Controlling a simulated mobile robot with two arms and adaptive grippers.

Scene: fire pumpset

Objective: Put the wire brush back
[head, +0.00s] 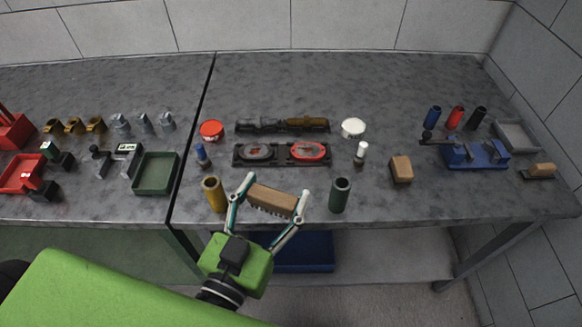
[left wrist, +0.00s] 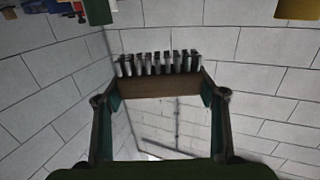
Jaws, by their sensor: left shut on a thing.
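The wire brush (head: 272,199) has a brown wooden back and a row of bristles that point down in the head view. My left gripper (head: 275,196) is shut on it, one finger at each end. It is near the front edge of the bench, between a brass-coloured cylinder and a dark green cylinder. In the left wrist view the brush (left wrist: 160,84) spans the two fingers, with its grey bristles (left wrist: 158,63) upward in the picture. My right gripper is not in view.
The brass cylinder (head: 214,195) and green cylinder (head: 340,195) stand close on either side. Behind are a black tray (head: 282,162) and a white-topped bottle (head: 361,152). A wooden block (head: 401,169), blue vise (head: 478,154), grey tray (head: 517,135) and another brush-like block (head: 538,171) are right.

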